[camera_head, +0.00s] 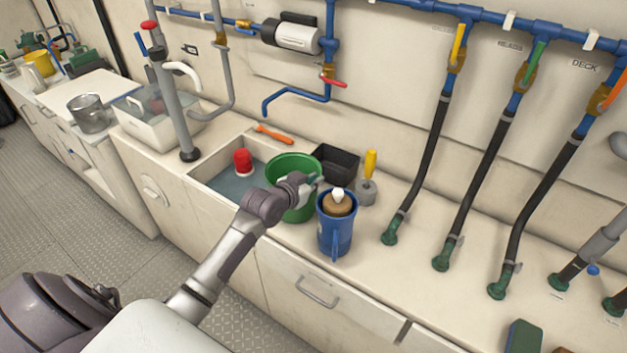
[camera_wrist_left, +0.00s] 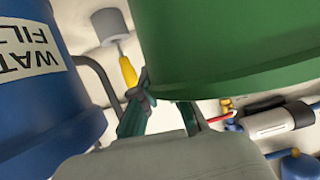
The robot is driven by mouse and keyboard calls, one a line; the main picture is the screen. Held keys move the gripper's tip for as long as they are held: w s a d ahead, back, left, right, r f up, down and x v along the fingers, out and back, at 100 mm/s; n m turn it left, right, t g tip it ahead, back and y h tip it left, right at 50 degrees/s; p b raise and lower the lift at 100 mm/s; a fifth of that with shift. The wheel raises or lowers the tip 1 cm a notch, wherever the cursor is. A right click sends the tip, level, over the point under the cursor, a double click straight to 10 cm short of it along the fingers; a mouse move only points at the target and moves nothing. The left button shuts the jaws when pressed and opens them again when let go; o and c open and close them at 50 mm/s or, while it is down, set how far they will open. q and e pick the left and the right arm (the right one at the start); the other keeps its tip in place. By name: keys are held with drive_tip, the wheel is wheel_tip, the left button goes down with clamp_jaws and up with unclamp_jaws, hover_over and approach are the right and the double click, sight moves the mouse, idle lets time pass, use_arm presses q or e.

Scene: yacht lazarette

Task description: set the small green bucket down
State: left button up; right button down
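The small green bucket (camera_head: 290,164) is upright at the right end of the sink, overlapping its front edge in the head view. I cannot tell whether its base touches anything. My left gripper (camera_head: 312,181) is at the bucket's right rim. In the left wrist view the green bucket (camera_wrist_left: 235,45) fills the upper right, and the left gripper's fingers (camera_wrist_left: 162,112) straddle its wall at the rim, one fingertip hidden behind it. The gripper looks shut on the bucket. My right gripper is not in view.
A blue jug (camera_head: 337,235) stands close right of the bucket; its label shows in the left wrist view (camera_wrist_left: 30,47). Behind are a black bin (camera_head: 335,162) and a yellow-handled tool (camera_head: 370,165). The sink (camera_head: 222,183) holds a red-topped item (camera_head: 243,162). Counter further right is partly clear.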

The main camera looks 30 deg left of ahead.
use_arm(q)
drive_tip(key=shift+o, duration=1.3)
drive_tip(key=shift+r, duration=0.1)
drive_tip(key=v, duration=1.2)
